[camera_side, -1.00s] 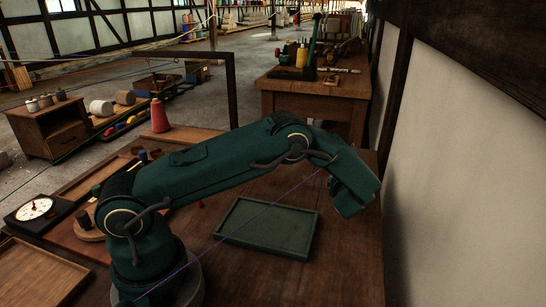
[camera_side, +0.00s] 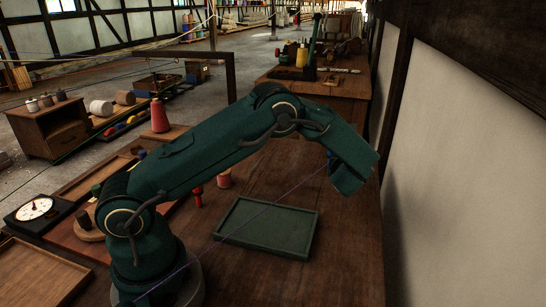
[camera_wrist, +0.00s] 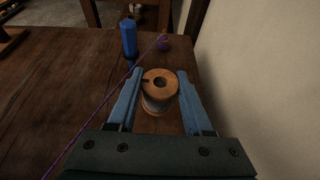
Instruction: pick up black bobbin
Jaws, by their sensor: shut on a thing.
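In the wrist view my gripper (camera_wrist: 154,98) is shut on a wooden-ended bobbin (camera_wrist: 160,84). Its round top flange with a dark centre hole faces the camera. The thread below the flange looks greyish, in shadow, so I cannot confirm black. The two blue fingers flank it left and right. In the side view my gripper's end (camera_side: 350,172) is above the right part of the table, beyond the green tray; the fingers and held bobbin are hidden there. A dark bobbin (camera_side: 83,218) stands on a round wooden base at left.
A blue bobbin (camera_wrist: 129,38) stands ahead and left, with a purple ball (camera_wrist: 163,43) near it and a purple thread crossing the view. The white wall (camera_wrist: 240,60) is close on the right. The green tray (camera_side: 265,229), red bobbin (camera_side: 198,196) and pink bobbin (camera_side: 224,178) are on the table.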

